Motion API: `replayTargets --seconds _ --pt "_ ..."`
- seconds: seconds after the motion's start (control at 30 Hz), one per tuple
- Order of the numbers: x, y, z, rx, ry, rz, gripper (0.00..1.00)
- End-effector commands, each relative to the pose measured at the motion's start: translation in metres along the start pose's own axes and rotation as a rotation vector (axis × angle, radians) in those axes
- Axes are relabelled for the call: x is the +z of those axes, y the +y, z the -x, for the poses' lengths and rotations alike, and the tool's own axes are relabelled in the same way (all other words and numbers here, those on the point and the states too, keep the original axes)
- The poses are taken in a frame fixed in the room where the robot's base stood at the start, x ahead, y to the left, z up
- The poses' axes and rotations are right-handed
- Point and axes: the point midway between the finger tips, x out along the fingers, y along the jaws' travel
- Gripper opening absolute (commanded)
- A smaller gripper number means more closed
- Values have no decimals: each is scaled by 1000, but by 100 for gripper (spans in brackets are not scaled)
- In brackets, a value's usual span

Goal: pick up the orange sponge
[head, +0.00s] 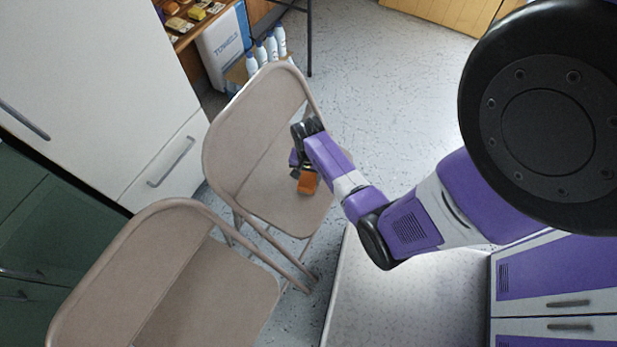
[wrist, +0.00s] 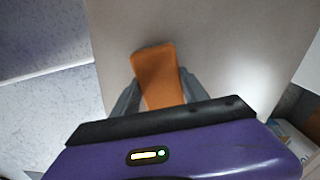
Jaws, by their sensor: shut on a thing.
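The orange sponge (head: 307,183) is at my gripper (head: 302,172) over the seat of the far folding chair (head: 262,196) in the head view. In the wrist view the orange sponge (wrist: 158,76) lies between the two grey fingers of my gripper (wrist: 156,92), which is shut on it. The near end of the sponge is hidden behind the gripper body. I cannot tell whether the sponge touches the seat or is held just above it.
A second folding chair (head: 215,300) stands nearer, at lower left. White cabinets (head: 90,90) stand at the left. Several white bottles (head: 265,50) and a towel box (head: 224,48) are behind the far chair. The speckled floor (head: 390,90) is clear beyond my arm.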

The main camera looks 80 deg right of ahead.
Motion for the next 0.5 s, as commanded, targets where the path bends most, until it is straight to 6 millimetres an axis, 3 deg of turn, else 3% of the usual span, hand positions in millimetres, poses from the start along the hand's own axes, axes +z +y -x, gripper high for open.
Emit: replayTargets --seconds 0.27,0.37,0.5 --pt "0 0 12 0 0 1 7" --pt "0 -1 26 -2 2 1 7" --pt "-1 -1 60 -3 3 1 7"
